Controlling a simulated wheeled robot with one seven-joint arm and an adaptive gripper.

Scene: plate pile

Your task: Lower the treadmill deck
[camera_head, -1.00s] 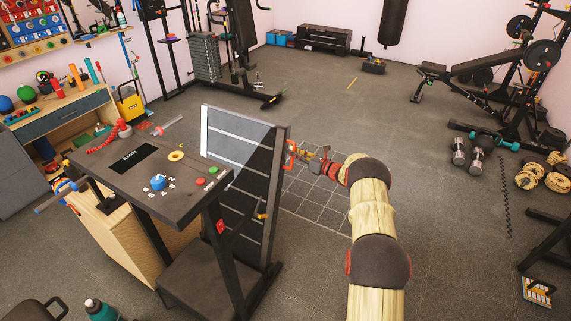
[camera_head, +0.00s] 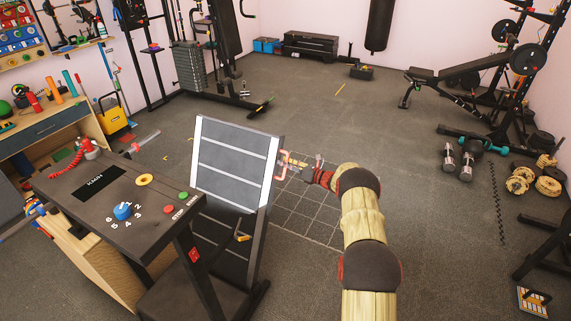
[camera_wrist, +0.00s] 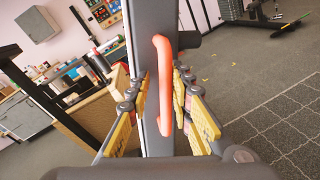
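The treadmill deck (camera_head: 236,150) is folded up and stands steeply behind the console (camera_head: 100,215). A red-orange bar handle (camera_head: 283,166) sticks out from its right edge. In the wrist view the handle (camera_wrist: 164,95) runs upright between my fingers, in front of the deck's grey edge (camera_wrist: 152,30). My gripper (camera_wrist: 160,82) is open, with a finger on each side of the handle; a gap shows on the left, and whether the right finger touches is unclear. In the head view my gripper (camera_head: 305,170) is at the handle, right of the deck.
A yellow-orange lever (camera_head: 243,238) sits low on the treadmill frame. A floor grid (camera_head: 305,215) lies clear to the right. Dumbbells (camera_head: 456,158) and a weight bench (camera_head: 450,85) stand farther right. A workbench (camera_head: 50,130) is at left.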

